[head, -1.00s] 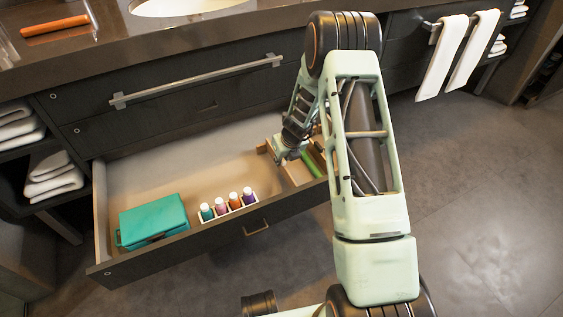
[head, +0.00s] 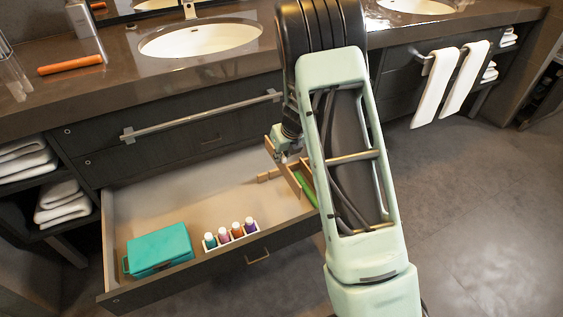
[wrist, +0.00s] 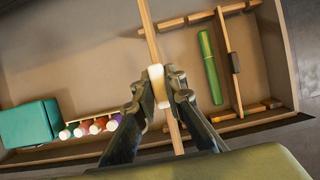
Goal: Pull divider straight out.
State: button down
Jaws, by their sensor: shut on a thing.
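The divider (wrist: 149,30) is a thin, light wooden strip with a pale cream block (wrist: 156,84) on it. My gripper (wrist: 158,92) is shut on the divider at this block in the wrist view, one finger on each side. In the head view my gripper (head: 284,152) is over the right part of the open drawer (head: 190,262), and the divider (head: 274,142) shows beside it, apparently raised and tilted. Notched wooden rails (wrist: 198,17) lie below it in the drawer. My arm hides part of the drawer's right end.
A teal case (head: 160,250) and a white holder with several small bottles (head: 231,235) sit at the drawer's left and front. A green tube (wrist: 210,67) lies in the right compartment beside a fixed-looking wooden strip (wrist: 229,62). The drawer's middle is bare. A countertop (head: 120,75) overhangs behind.

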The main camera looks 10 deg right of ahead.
jog(key=shift+r+p, duration=4.3)
jog(key=shift+r, duration=0.15)
notch_tip(320, 180, up, 12)
jog(key=p, duration=1.1)
jog(key=shift+f, duration=0.2)
